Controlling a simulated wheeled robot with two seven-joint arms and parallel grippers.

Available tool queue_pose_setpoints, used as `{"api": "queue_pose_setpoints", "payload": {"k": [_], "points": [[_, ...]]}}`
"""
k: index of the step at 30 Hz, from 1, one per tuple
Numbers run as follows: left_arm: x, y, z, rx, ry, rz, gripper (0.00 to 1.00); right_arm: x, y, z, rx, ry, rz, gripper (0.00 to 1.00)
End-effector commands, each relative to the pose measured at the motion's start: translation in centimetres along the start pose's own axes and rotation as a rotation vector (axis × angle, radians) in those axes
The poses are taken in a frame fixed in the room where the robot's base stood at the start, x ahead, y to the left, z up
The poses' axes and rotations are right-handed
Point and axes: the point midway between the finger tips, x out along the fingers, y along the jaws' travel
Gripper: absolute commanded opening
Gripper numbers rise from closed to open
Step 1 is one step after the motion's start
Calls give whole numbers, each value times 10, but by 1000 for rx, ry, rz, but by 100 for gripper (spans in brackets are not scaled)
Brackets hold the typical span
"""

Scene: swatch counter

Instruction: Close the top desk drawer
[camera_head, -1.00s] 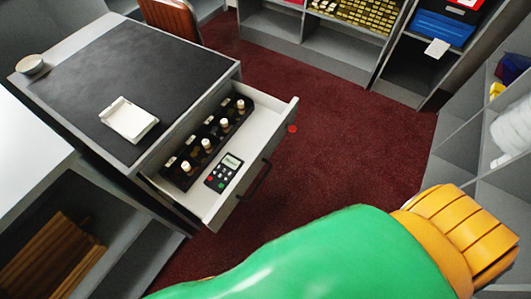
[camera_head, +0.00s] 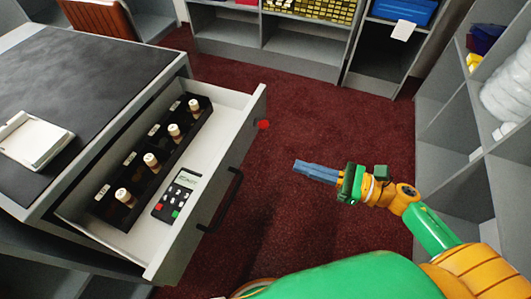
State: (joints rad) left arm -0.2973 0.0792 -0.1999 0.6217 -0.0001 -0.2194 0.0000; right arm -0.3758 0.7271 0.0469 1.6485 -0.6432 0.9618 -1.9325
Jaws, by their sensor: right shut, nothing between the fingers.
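The top desk drawer (camera_head: 233,150) is pulled well out of the grey desk (camera_head: 182,68). Its front has a dark bar handle (camera_head: 222,200). Inside lie a black rack (camera_head: 137,178) with several white-capped bottles and a dark handheld device (camera_head: 176,194) with a small screen. My right gripper (camera_head: 300,166) is shut and empty, its bluish fingers pointing left toward the drawer front. It is out to the right of the drawer, with a gap between them. My left gripper is not in view.
A white notepad (camera_head: 36,142) lies on the dark desk top. A brown chair (camera_head: 98,18) stands behind the desk. Shelves line the back (camera_head: 300,62) and right (camera_head: 468,120). A small red object (camera_head: 264,124) shows by the drawer's far corner. Red carpet (camera_head: 335,125) is open between.

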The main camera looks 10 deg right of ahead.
Motion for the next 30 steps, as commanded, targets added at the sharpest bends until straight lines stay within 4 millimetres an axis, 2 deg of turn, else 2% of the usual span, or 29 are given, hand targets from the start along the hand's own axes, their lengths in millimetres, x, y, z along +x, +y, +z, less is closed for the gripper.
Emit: {"api": "queue_pose_setpoints", "payload": {"k": [3, 12, 18, 23, 30], "points": [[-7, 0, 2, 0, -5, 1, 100, 22, -1, 6, 2, -6, -1, 0], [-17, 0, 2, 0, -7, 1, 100, 88, -2, 6, 9, -6, -6, 0], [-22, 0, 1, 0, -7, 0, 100, 120, -2, 4, 10, -4, -7, 0], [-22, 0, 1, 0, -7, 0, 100, 131, -2, 3, 11, -3, -8, 0], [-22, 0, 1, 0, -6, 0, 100, 132, -2, 2, 11, -2, -7, 0]]}}
